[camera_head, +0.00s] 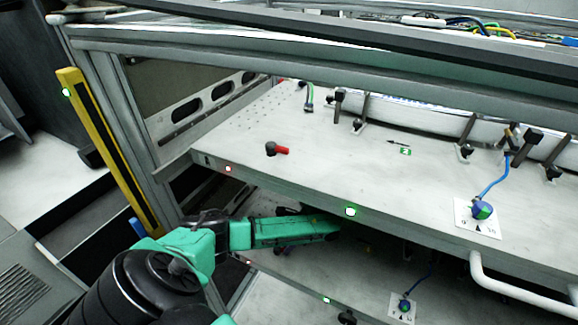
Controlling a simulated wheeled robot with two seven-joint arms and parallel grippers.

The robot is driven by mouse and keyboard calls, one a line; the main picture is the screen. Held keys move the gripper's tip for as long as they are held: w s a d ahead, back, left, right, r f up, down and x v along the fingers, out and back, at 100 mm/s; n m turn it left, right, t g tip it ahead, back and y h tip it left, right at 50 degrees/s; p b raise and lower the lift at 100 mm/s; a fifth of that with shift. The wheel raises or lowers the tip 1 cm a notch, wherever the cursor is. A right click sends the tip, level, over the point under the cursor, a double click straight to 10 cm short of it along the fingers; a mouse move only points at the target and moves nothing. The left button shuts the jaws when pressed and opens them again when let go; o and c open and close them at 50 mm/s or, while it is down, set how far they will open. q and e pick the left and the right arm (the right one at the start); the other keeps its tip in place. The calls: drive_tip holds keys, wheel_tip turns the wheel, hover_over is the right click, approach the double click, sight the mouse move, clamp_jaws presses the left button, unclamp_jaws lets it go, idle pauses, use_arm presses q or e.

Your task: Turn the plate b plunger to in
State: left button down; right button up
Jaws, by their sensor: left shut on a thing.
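My left gripper (322,230) reaches in from the left, just under the front edge of the upper plate (330,165) and above the lower plate (290,277). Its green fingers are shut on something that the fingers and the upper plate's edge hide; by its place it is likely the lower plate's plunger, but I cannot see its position. A black plunger with a red handle (281,150) stands on the upper plate near its left end, clear of the gripper. Which plate is b cannot be read. My right gripper is not in view.
A blue-green knob (482,210) on a white label sits at the upper plate's right, and a similar knob (405,305) on the lower plate. A white handle (520,290) sticks out at right. A yellow post (105,150) stands at left. The gap between plates is narrow.

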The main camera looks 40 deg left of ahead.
use_arm(q)
drive_tip(key=m+p, duration=0.1)
drive_tip(key=m+t+p, duration=0.1)
drive_tip(key=p, duration=0.1)
drive_tip(key=s+m+p, duration=0.1)
drive_tip(key=m, duration=0.1)
drive_tip(key=shift+s+d+r+y, duration=0.1)
drive_tip(key=shift+d+r+y, duration=0.2)
drive_tip(key=shift+r, duration=0.05)
drive_tip(key=shift+f+m+t, duration=0.2)
drive_tip(key=shift+m+t, duration=0.1)
drive_tip(key=shift+f, duration=0.15)
drive_tip(key=c, duration=0.9)
unclamp_jaws()
drive_tip(key=shift+d, duration=0.1)
